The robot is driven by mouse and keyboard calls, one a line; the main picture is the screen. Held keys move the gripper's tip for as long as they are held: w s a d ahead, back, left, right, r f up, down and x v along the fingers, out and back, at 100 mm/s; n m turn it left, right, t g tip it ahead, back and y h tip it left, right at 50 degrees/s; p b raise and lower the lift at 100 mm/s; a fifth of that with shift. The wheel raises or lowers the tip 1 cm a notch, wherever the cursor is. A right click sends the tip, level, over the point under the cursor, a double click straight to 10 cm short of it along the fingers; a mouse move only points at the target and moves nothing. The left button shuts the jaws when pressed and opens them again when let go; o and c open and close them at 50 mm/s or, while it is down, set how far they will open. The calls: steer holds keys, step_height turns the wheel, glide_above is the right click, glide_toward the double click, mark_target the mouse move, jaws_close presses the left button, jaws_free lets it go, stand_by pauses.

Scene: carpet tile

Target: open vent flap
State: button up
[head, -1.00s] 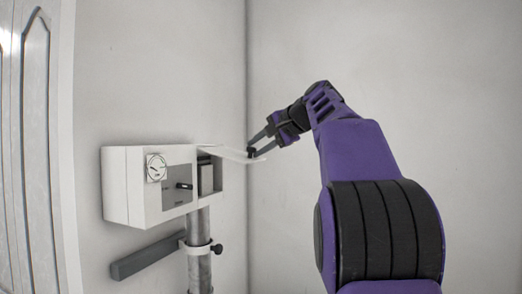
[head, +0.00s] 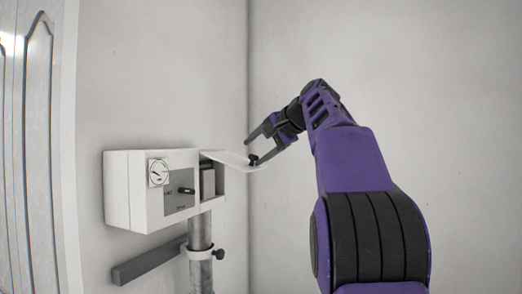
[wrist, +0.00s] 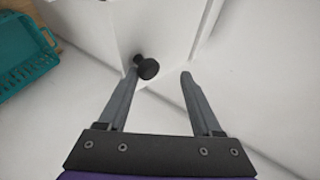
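A white box (head: 124,190) on a grey post carries a white vent flap (head: 226,157) at its upper right. The flap is raised, sloping slightly down toward its free edge, and the dark opening (head: 207,180) under it shows. A black knob (head: 253,159) sits near the flap's free edge. My gripper (head: 255,150) is at that edge with its fingers spread. In the wrist view, the knob (wrist: 148,68) lies between the fingertips, close to the left finger and clear of the right one. I cannot tell whether the left finger touches it.
A clamp with a knob (head: 218,253) and a grey bar (head: 150,260) are below. A teal basket (wrist: 25,55) shows in the wrist view. Walls stand behind.

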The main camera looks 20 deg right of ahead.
steer(key=shift+a, duration=0.65)
steer(key=shift+s+d+r, duration=0.2)
steer(key=shift+s+r, duration=0.1)
steer(key=shift+s, duration=0.05)
steer(key=d+v, duration=0.1)
steer(key=v, duration=1.5)
steer(key=shift+s+d, duration=0.2)
steer(key=shift+s, duration=0.05)
